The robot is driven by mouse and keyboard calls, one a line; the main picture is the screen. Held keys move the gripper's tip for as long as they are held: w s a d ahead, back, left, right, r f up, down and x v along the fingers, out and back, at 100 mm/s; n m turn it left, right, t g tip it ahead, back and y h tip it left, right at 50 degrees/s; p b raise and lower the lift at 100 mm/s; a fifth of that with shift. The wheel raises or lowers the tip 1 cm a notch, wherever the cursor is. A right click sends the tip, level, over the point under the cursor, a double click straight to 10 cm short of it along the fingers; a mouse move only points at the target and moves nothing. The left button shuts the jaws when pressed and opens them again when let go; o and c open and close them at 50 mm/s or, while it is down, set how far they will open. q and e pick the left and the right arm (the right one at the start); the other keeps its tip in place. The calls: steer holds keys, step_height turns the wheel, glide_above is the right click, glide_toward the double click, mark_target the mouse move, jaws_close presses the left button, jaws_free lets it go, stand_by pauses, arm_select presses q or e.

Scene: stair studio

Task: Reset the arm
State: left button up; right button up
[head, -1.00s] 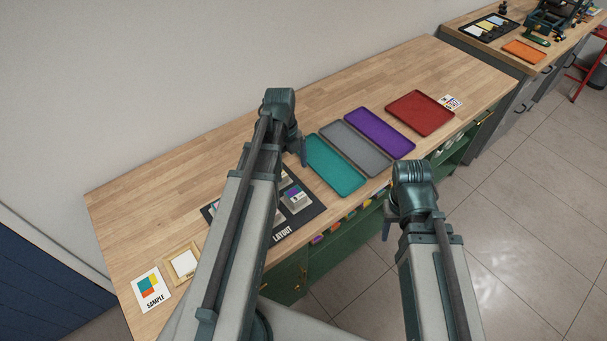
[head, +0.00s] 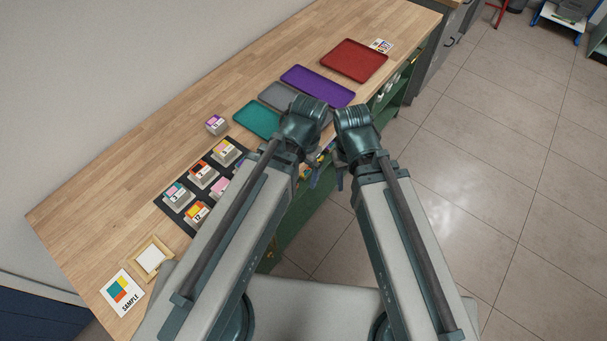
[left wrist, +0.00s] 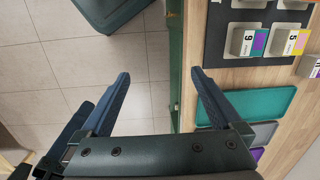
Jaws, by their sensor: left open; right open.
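My left gripper (head: 312,177) hangs at the bench's front edge in the head view, largely hidden by its own wrist. In the left wrist view my left gripper (left wrist: 158,100) has its two fingers wide apart, with nothing between them but floor and the green cabinet front. My right gripper (head: 341,180) is beside it, over the floor in front of the bench, pointing down with no object seen in it. Both arms reach forward from the bottom of the head view.
The wooden bench (head: 120,165) carries a black mat (head: 181,217) with several labelled blocks, one lone block (head: 216,124), a teal tray (head: 256,119), a grey tray (head: 275,97), a purple tray (head: 318,85) and a red tray (head: 353,60). The tiled floor (head: 480,180) at right is clear.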

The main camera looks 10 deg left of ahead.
arm_select(q)
steer(key=shift+s+d+n, duration=0.55)
steer(key=shift+d+n, duration=0.05)
steer(key=shift+n, duration=0.3)
stand_by(0.8)
